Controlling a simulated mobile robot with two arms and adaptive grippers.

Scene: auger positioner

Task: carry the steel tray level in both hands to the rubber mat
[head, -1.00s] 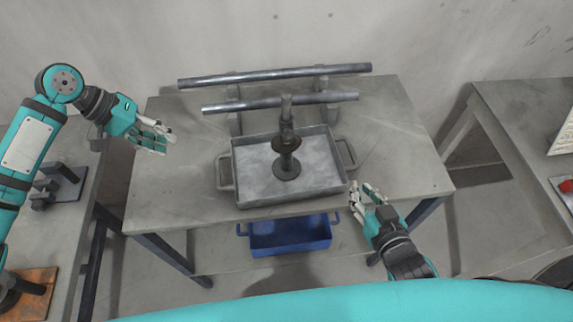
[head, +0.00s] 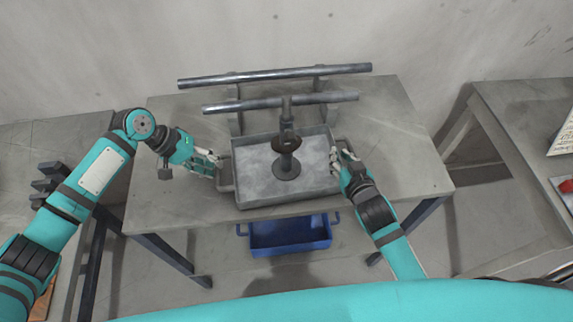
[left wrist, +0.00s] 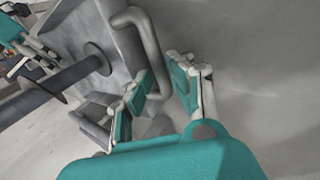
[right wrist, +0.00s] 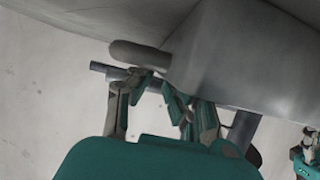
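The grey steel tray (head: 250,195) lies flat on the middle table in the head view, with a dark upright post on a round base (head: 287,165) standing in it. My left gripper (head: 216,164) is at the tray's left handle (head: 226,184); in the left wrist view its fingers (left wrist: 163,92) are apart, with the handle (left wrist: 150,45) reaching between them. My right gripper (head: 341,158) is at the right end; in the right wrist view its fingers (right wrist: 150,100) are apart by the handle (right wrist: 140,54). Contact is unclear. I cannot make out a rubber mat.
Two steel bars (head: 275,75) rest on stands behind the tray. The middle table (head: 400,150) is clear to the right. Other tables stand left (head: 30,140) and right (head: 510,120), with gaps between.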

